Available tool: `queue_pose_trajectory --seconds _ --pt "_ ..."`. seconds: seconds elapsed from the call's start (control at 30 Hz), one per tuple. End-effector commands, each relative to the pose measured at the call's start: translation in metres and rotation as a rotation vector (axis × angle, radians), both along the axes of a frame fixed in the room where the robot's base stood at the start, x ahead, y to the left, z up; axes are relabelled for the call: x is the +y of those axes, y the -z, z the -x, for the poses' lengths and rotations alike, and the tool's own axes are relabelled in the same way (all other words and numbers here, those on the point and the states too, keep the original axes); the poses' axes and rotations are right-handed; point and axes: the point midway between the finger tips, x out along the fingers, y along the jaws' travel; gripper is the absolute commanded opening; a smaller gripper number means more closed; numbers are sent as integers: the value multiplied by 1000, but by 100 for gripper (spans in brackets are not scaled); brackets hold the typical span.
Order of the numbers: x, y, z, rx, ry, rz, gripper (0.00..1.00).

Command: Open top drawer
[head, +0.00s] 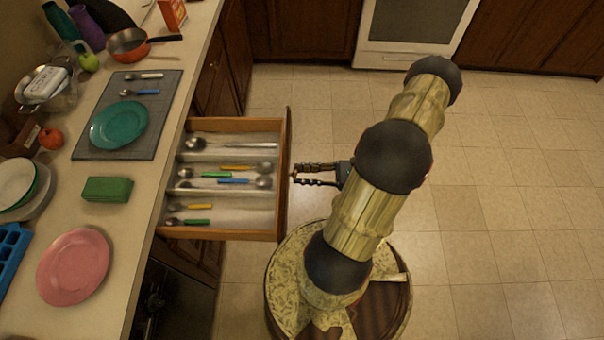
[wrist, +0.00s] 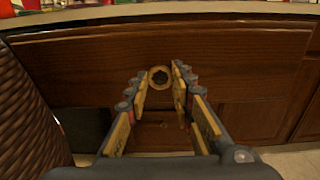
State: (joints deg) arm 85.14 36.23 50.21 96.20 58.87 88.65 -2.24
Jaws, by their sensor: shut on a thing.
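The top drawer (head: 237,235) is pulled out from the counter in the head view, with cutlery in its compartments. Its wooden front (wrist: 230,60) fills much of the wrist view. A round knob (wrist: 159,77) sits on that front. My gripper (head: 296,174) is at the drawer front in the head view. In the wrist view my gripper (wrist: 159,78) has its two fingers on either side of the knob, shut on it. The knob is too small to make out clearly in the head view.
The counter holds a pink plate (head: 73,266), a green sponge (head: 107,189), a teal plate (head: 118,125) on a grey mat (head: 150,147) and an orange pan (head: 127,44). The tiled floor (head: 500,200) to the right is clear.

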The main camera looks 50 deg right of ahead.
Motion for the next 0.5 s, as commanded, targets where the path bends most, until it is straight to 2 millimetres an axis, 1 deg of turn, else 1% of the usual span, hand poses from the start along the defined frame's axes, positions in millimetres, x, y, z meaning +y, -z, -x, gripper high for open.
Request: queue_pose_trajectory --seconds 0.03,0.07,0.37,0.5 --pt "-1 0 0 -1 1 1 0" --pt "-1 0 0 -1 1 1 25" --pt "0 0 0 -1 0 1 42" --pt "0 0 0 0 0 0 43"
